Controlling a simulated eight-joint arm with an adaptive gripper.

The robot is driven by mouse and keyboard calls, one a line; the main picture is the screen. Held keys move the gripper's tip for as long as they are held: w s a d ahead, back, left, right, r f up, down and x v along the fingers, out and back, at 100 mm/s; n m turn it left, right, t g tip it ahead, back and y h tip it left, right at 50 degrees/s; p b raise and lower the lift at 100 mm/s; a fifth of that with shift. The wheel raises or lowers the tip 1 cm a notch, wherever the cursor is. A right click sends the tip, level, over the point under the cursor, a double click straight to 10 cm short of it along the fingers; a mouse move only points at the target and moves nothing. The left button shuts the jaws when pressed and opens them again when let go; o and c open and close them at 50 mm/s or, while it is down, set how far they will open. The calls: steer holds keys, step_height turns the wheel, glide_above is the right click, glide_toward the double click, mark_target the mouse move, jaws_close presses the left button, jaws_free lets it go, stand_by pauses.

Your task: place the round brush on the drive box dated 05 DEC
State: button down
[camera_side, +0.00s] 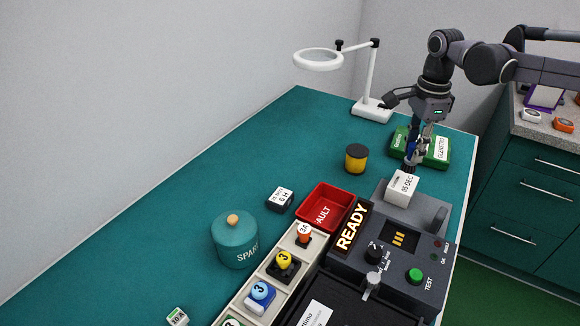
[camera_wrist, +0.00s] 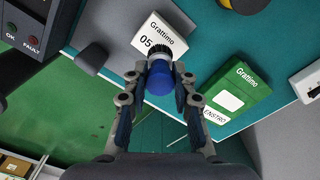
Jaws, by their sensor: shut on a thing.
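In the wrist view my gripper (camera_wrist: 160,80) is shut on the round brush (camera_wrist: 159,78), which has a blue body and a dark bristle end pointing away from me. The white drive box dated 05 DEC (camera_wrist: 168,30) lies just beyond the bristles; whether they touch it I cannot tell. In the side view the box (camera_side: 403,187) sits at the back of the grey test unit, its label facing front. My gripper (camera_side: 412,158) is above and behind it there, with the brush (camera_side: 410,165) pointing down and partly hidden by the fingers.
A green box (camera_side: 436,150) lies close behind my gripper. A yellow and black round container (camera_side: 355,158), a red FAULT tray (camera_side: 325,207) and a dark labelled box (camera_side: 280,197) stand to the left. A magnifier lamp (camera_side: 370,105) stands at the back. The left teal table is largely clear.

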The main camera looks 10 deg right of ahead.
steer(key=shift+f, duration=2)
steer(key=shift+f, duration=0.15)
steer(key=c, duration=1.1)
jaws_free()
